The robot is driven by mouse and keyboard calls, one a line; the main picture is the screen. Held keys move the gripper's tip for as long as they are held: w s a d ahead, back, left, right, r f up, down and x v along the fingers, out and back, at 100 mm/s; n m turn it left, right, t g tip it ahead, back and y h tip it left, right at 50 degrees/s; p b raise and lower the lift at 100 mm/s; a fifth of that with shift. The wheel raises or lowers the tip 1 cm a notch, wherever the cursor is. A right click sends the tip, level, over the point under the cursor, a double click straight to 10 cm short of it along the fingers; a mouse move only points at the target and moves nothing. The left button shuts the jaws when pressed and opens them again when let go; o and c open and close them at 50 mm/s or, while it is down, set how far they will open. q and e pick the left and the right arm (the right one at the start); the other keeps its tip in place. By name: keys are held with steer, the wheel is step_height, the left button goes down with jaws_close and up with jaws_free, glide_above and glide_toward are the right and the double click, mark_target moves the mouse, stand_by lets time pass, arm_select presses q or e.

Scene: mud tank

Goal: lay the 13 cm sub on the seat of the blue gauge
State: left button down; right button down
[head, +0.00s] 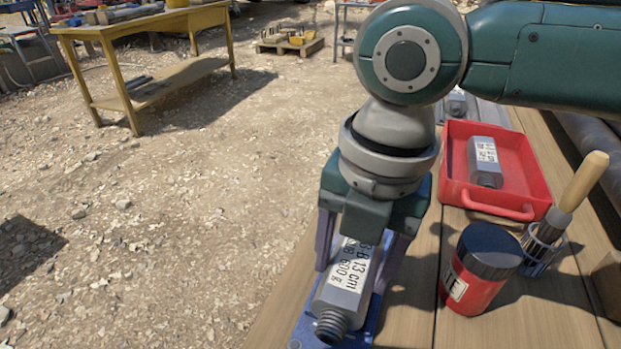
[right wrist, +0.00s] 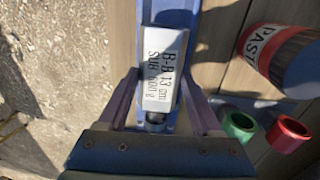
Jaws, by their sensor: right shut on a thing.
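The 13 cm sub (head: 338,296) is a grey metal block with a white label reading "13 cm" and "600 g" and a threaded end towards me. My right gripper (head: 356,262) is shut on it, with one finger on each long side. It lies lengthwise over the blue gauge (head: 306,334), whose blue edges show around it at the bench's near left edge. In the right wrist view the sub (right wrist: 165,68) lines up along the blue gauge (right wrist: 172,18). I cannot tell whether it touches the seat. My left gripper is not in view.
A red tray (head: 453,190) holds another grey sub (head: 485,162). A red paste jar (head: 466,290) and a wooden-handled brush (head: 584,180) in a holder stand right of the gauge. Green (right wrist: 238,124) and red (right wrist: 288,133) rings lie near the jar. Gravel lies left of the bench.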

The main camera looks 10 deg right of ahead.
steer(key=shift+f, duration=0.4)
steer(key=shift+c, duration=1.4)
jaws_free()
steer(key=shift+o, duration=1.4)
steer(key=shift+f, duration=0.1)
step_height(320, 180, up, 7)
steer(key=p, duration=0.7)
steer(key=shift+p, duration=0.35)
